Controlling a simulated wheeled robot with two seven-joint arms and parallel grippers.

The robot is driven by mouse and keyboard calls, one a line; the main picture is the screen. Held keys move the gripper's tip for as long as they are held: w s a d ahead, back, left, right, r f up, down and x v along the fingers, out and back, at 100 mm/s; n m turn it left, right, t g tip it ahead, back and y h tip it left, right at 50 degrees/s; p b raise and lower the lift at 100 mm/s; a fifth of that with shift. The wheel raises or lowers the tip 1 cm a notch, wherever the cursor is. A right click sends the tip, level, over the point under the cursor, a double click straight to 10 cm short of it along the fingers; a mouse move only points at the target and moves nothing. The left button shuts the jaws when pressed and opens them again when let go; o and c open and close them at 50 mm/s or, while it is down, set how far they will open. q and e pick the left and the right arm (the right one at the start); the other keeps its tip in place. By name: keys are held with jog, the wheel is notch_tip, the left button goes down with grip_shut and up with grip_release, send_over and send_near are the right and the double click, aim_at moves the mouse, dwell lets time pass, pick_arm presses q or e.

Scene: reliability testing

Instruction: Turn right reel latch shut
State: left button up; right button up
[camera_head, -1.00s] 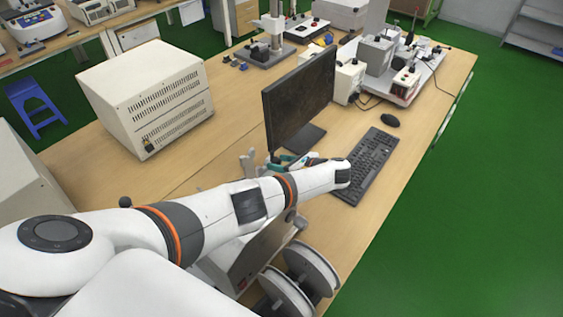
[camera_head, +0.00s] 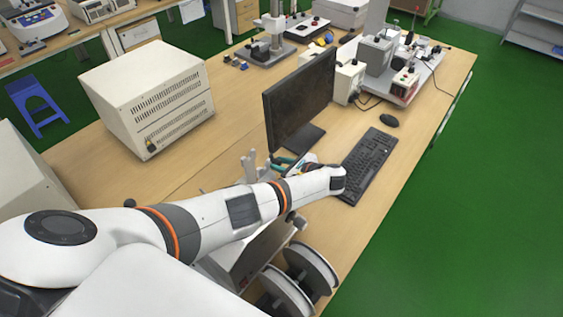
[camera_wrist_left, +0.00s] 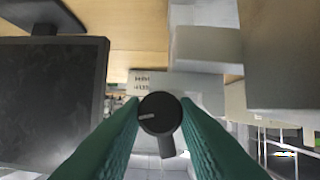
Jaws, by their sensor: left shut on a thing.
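In the left wrist view a round black latch knob (camera_wrist_left: 160,112), with a pale mark on its face and a short dark lever below it, sits between the green fingers of my left gripper (camera_wrist_left: 160,122). The fingers are shut on it from both sides. In the head view my left arm hides the latch and most of the gripper. Two white reels (camera_head: 312,267) stand at the bottom, beside a grey metal machine (camera_head: 245,255) partly covered by my arm. My right gripper is not in view.
A dark monitor (camera_head: 300,100) and a black keyboard (camera_head: 369,165) stand on the wooden bench (camera_head: 400,185) beyond my arm. A beige vented box (camera_head: 150,95) is at left. A mouse (camera_head: 389,121) lies near the right edge. Green floor is clear at right.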

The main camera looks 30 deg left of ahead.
pick_arm(q)
jog(key=o, duration=1)
jog(key=shift+d, duration=0.15)
jog(key=b+v, duration=0.1)
jog(key=v, duration=1)
jog(key=shift+d+r, duration=0.3)
